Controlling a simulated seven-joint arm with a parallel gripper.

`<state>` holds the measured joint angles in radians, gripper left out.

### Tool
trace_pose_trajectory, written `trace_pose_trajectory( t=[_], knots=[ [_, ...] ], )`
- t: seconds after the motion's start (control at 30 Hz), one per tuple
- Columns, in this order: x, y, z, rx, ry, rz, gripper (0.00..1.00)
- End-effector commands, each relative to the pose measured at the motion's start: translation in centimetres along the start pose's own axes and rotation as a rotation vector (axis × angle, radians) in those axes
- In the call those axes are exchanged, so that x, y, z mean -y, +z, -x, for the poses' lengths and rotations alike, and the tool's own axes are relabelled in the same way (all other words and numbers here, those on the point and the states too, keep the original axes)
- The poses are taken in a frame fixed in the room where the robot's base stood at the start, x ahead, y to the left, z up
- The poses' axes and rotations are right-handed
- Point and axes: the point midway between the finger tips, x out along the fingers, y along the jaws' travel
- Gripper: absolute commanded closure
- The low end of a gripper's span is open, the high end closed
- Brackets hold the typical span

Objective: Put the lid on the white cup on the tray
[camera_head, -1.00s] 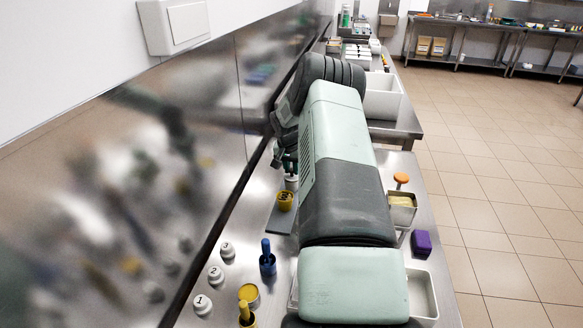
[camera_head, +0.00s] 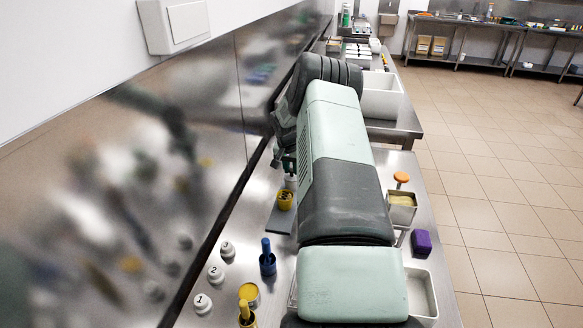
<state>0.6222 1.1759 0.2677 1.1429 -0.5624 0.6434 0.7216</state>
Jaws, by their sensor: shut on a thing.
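The tray (camera_head: 281,219) is a dark grey slab on the steel table beside the wall. A yellow cup (camera_head: 285,203) with dark contents stands on it. Just behind the yellow cup is the white cup (camera_head: 290,183), small and partly hidden. My gripper (camera_head: 289,168) is directly above the white cup, pointing down, mostly hidden by my own arm. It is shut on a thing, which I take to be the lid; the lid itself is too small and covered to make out. Whether it touches the cup's rim I cannot tell.
Numbered white knobs (camera_head: 216,274), a blue cup (camera_head: 267,264) and yellow containers (camera_head: 249,294) stand at the front left. A metal bin (camera_head: 402,213), an orange-topped item (camera_head: 401,178) and a purple block (camera_head: 421,241) are right of my arm. A white bin (camera_head: 382,99) stands farther back.

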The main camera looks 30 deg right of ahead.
Motion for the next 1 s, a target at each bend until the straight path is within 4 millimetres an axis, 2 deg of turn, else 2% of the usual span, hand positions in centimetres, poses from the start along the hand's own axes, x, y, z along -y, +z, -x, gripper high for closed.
trace_pose_trajectory(
  t=[0.37,0.4,0.57,0.77,0.93,1.0],
  knots=[
    [-0.02,0.0,-0.04,0.0,0.0,0.0,1.0],
    [-0.03,0.0,-0.04,0.0,0.0,0.0,0.75],
    [-0.03,0.0,-0.04,0.0,0.0,0.0,0.5],
    [-0.03,0.0,-0.04,0.0,0.0,0.0,0.48],
    [-0.03,0.0,-0.05,0.0,0.0,0.0,0.25],
    [-0.03,0.0,-0.05,0.0,0.0,0.0,0.22]
  ],
)
